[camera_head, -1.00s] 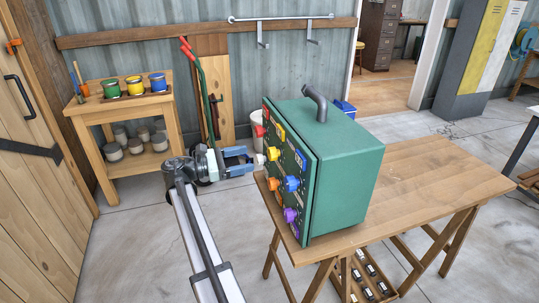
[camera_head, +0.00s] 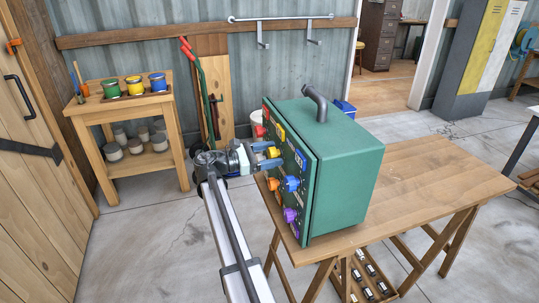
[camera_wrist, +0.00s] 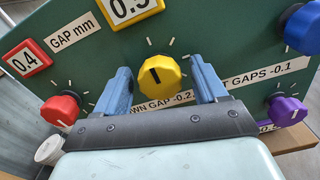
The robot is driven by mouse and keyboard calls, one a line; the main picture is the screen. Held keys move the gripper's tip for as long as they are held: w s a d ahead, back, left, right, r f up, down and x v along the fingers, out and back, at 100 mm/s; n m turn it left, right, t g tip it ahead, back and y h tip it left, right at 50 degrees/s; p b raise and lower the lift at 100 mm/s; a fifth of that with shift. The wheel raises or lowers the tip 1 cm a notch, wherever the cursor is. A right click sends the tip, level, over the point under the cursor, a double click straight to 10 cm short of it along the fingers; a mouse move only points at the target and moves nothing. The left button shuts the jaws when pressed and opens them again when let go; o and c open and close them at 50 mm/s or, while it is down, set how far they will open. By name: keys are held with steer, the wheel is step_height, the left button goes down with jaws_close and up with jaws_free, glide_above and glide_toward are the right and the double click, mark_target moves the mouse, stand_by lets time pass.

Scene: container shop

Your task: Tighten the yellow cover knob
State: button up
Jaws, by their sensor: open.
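The green box (camera_head: 345,180) stands on the wooden table with its knob panel facing left. The yellow knob (camera_wrist: 158,77) is a faceted dial with a dark pointer mark; in the wrist view it sits between my two blue fingers. My gripper (camera_head: 273,158) is open at the panel, one finger on each side of the knob, with a visible gap on both sides. The knob also shows in the head view (camera_head: 272,152), partly covered by a finger. How deep the fingers reach past the knob I cannot tell.
In the wrist view, a red knob (camera_wrist: 61,110) lies left, a purple knob (camera_wrist: 286,109) and a blue knob (camera_wrist: 305,28) right. Yellow (camera_wrist: 130,9) and red (camera_wrist: 25,58) number plates sit above. The table's right side (camera_head: 430,175) is clear.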

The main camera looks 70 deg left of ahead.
steer(key=c, duration=1)
steer(key=shift+c, duration=0.2)
steer(key=shift+m, duration=0.3)
steer(key=m, duration=0.4)
steer(key=shift+m, duration=2.1)
steer(key=o, duration=1)
steer(key=shift+o, duration=0.2)
